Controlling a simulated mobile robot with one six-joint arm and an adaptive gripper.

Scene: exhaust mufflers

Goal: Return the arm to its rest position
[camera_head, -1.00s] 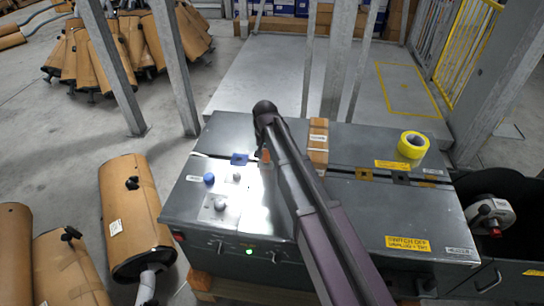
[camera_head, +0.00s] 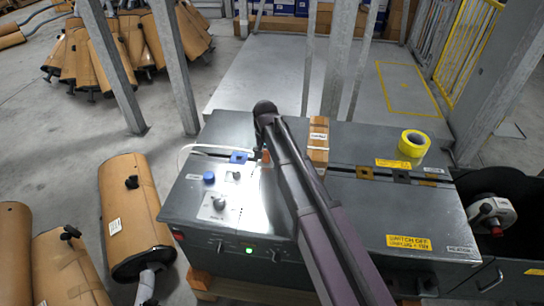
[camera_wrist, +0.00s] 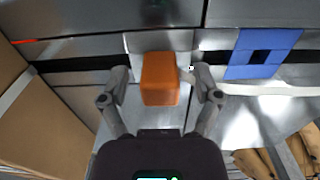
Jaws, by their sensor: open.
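My arm (camera_head: 310,195) reaches from the lower right over the grey machine (camera_head: 410,205), its wrist above the machine's left part. My gripper (camera_wrist: 160,77) is open in the wrist view, with one finger on each side of an orange block (camera_wrist: 160,86). I cannot tell whether the fingers touch it. The block sits at a dark slot in the machine top. In the head view only a bit of the orange block (camera_head: 266,157) shows beside my wrist, and the fingers are mostly hidden.
A blue square piece (camera_wrist: 262,55) lies right of the block in the wrist view. A tan labelled block (camera_head: 318,140) and yellow tape roll (camera_head: 413,143) sit on the machine. A thin pale loop (camera_head: 188,150) shows at its left edge. Mufflers (camera_head: 130,215) lie left; posts (camera_head: 172,65) stand behind.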

